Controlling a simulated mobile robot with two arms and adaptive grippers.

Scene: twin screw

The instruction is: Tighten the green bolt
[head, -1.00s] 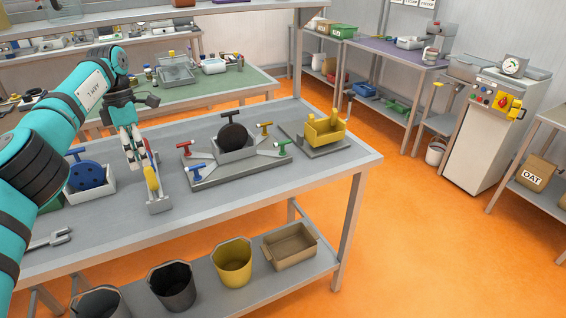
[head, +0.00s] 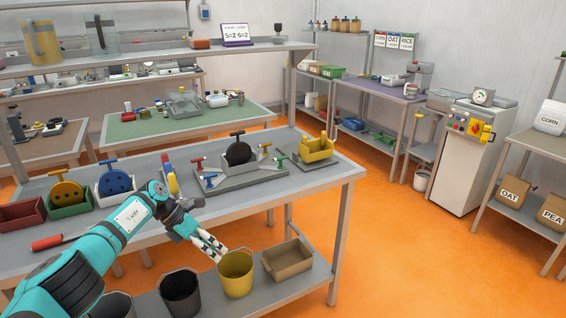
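The green bolt (head: 279,161) is a small T-handled bolt at the right side of a grey fixture (head: 228,184) on the workbench. My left gripper (head: 218,253) is off the bench's front edge, above the lower shelf and near the yellow bucket, well away from the green bolt. Its fingers look close together, but the gap is unclear. It appears to hold nothing. My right gripper is not in view.
The yellow bucket (head: 236,275), a dark bucket (head: 180,292) and a brown tray (head: 287,262) occupy the lower shelf.

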